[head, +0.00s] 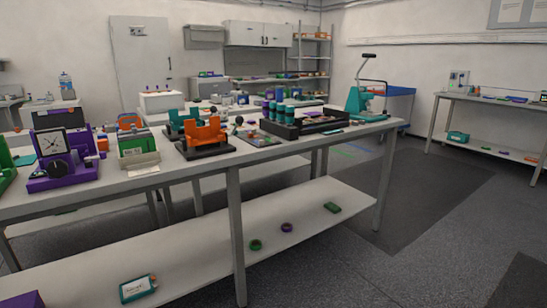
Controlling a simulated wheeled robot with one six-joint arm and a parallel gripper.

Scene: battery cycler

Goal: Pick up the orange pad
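I cannot make out a clear orange pad in the head view. A large orange block-like piece (205,131) sits upright in a dark holder (205,151) on the near table (290,160). A smaller orange item (129,121) shows further back on the left, partly behind other devices. Another small orange part (102,145) is beside the purple device with a dial (63,158). I cannot tell whether any of these is the pad. My gripper is not in view.
A green device (138,148), a black tray with teal cylinders (300,124) and a teal press (367,98) also stand on the table. The lower shelf (190,250) holds a few small items. Open floor (430,215) lies to the right, before a second table (500,100).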

